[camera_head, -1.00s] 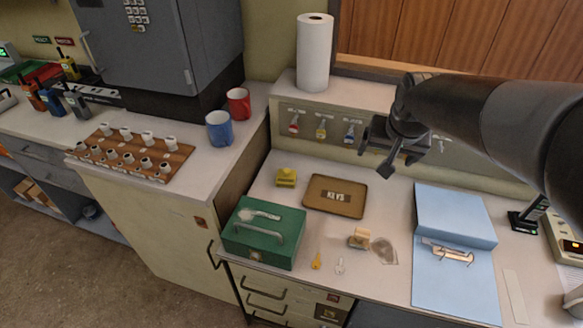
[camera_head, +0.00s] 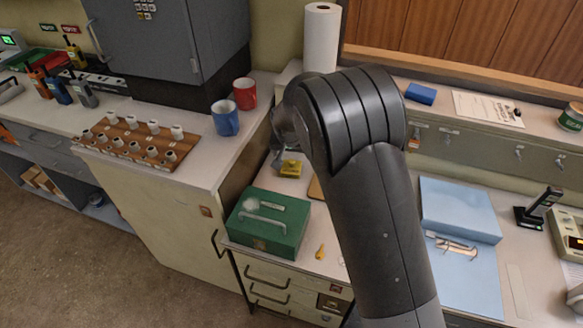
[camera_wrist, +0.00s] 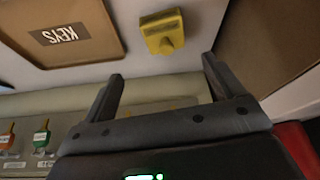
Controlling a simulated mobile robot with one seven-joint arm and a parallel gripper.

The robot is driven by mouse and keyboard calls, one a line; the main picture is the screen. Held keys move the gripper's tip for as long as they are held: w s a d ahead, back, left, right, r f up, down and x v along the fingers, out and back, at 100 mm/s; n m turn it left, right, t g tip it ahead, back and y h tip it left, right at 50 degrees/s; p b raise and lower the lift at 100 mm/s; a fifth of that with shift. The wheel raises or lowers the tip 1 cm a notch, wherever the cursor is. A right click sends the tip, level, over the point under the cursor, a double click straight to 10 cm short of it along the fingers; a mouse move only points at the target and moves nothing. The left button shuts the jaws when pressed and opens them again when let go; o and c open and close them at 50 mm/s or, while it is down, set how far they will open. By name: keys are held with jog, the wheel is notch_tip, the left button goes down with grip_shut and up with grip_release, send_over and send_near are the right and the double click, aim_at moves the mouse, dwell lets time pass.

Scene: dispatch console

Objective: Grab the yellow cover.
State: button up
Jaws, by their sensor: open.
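The yellow cover (camera_head: 290,169) is a small, blocky yellow piece on the desk behind the green cash box. In the wrist view the yellow cover (camera_wrist: 163,31) shows at the top, beyond the fingertips and roughly in line with the space between them. My gripper (camera_wrist: 162,70) is open, with nothing between its fingers, and stands apart from the cover. In the head view my arm hides most of the gripper; a dark finger shows just left of the cover.
A brown KEYS tray (camera_wrist: 62,30) lies beside the cover. The green cash box (camera_head: 267,222) stands in front of it. The cabinet with blue (camera_head: 225,118) and red (camera_head: 245,93) mugs rises at left. A paper towel roll (camera_head: 321,38) stands behind.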

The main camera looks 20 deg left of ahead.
aim_at(291, 164)
jog(key=x, duration=0.5)
jog(key=shift+a+f, duration=0.1)
jog(key=shift+f, duration=0.1)
jog(key=shift+a+x, duration=0.15)
jog(key=shift+x, duration=1.2)
jog(key=shift+a+x, duration=0.15)
jog(key=shift+x, duration=1.25)
jog(key=shift+c, duration=0.3)
jog(key=c, duration=1)
jog(key=shift+r, duration=0.1)
